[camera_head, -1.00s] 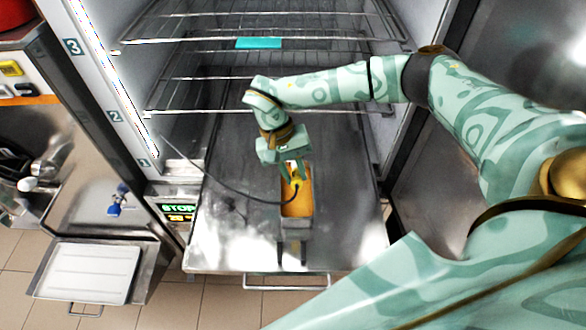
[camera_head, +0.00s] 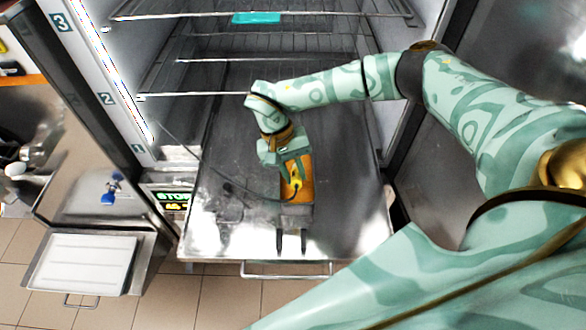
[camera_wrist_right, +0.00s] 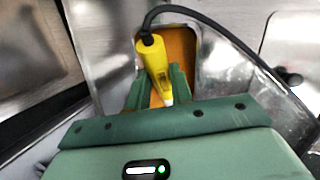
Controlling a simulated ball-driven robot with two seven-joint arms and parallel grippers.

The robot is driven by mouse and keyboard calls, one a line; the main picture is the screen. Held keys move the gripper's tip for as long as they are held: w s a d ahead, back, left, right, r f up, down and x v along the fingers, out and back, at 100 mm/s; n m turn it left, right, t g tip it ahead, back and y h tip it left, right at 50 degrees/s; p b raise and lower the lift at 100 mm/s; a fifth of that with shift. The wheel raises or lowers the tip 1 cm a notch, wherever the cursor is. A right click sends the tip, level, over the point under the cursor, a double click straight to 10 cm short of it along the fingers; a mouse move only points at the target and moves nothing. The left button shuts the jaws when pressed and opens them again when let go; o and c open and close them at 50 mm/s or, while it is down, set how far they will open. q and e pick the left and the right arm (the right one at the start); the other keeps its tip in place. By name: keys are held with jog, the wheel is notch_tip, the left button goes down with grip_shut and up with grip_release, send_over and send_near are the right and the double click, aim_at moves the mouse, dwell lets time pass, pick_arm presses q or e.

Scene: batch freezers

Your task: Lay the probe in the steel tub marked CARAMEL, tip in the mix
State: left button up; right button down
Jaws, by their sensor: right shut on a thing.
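The yellow probe (camera_head: 295,184), with a black cable at its back end, is held by my right gripper (camera_head: 289,167). In the right wrist view the probe (camera_wrist_right: 150,58) lies tilted between the green fingers (camera_wrist_right: 160,88), its pale tip toward my palm. A narrow steel tub (camera_head: 297,212) with orange mix inside is directly under the gripper. The probe is over the tub's opening; I cannot tell whether its tip touches the mix. I cannot read a CARAMEL mark on the tub. My left gripper is not in view.
The tub stands on a steel shelf (camera_head: 235,225) pulled out of an open freezer. Wire racks (camera_head: 290,90) are above and behind, one bearing a teal slab (camera_head: 256,18). A white tray (camera_head: 80,265) is at lower left. The black cable trails left across the shelf.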

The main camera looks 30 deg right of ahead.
jog(key=c, duration=1.1)
grip_release()
jog(key=shift+c, duration=0.2)
jog(key=b+v, duration=0.1)
jog(key=v, duration=1.5)
jog(key=shift+w, duration=0.25)
